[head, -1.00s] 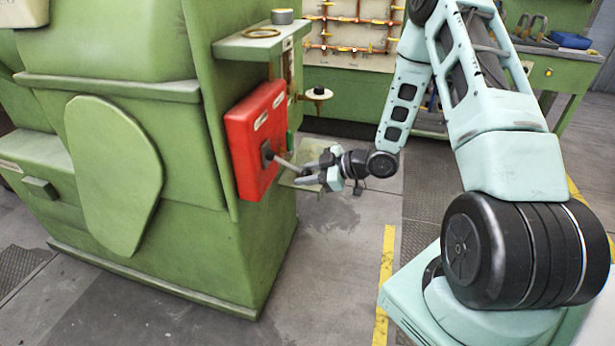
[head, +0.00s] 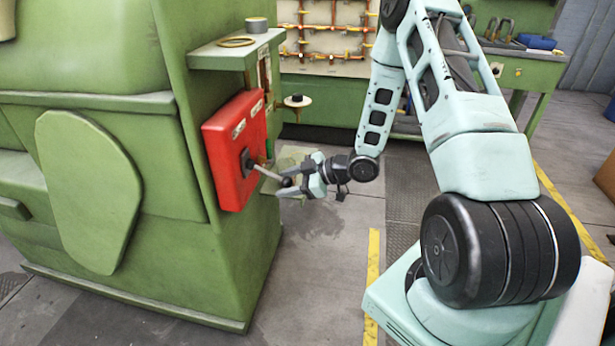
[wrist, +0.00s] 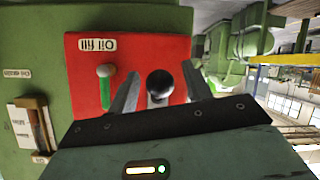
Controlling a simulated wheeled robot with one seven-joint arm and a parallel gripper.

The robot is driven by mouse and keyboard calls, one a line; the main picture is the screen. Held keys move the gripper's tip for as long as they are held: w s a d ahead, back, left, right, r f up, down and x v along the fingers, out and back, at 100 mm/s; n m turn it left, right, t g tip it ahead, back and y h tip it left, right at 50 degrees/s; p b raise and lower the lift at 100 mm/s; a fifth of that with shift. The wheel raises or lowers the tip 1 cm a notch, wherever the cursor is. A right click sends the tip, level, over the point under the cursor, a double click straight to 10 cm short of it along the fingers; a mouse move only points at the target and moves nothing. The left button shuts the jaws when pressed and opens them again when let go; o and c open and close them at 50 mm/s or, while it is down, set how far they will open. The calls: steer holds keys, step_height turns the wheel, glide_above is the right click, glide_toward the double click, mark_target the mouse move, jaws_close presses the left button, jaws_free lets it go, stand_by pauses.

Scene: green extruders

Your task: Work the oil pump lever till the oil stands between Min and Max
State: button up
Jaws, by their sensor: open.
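The red oil fill box (head: 222,172) is on the side of the green machine. A grey lever (head: 266,173) sticks out from it to the right, tilted slightly down. My gripper (head: 284,183) is open at the lever's outer end. In the wrist view the lever's dark round knob (wrist: 160,82) sits between the open fingers of my gripper (wrist: 161,88), with a gap visible on each side. Beside it on the red face (wrist: 84,68) is a green upright part with a pale top (wrist: 105,88). The oil level and Min and Max marks cannot be read.
A small shelf (head: 210,58) with a ring and a round tin juts out above the red box. A brown-framed fitting (wrist: 31,128) with small labels is left of the red face. Floor right of the machine is open.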

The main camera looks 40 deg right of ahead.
steer(key=v, duration=1.7)
steer(key=shift+b, duration=0.3)
steer(key=shift+c, duration=0.2)
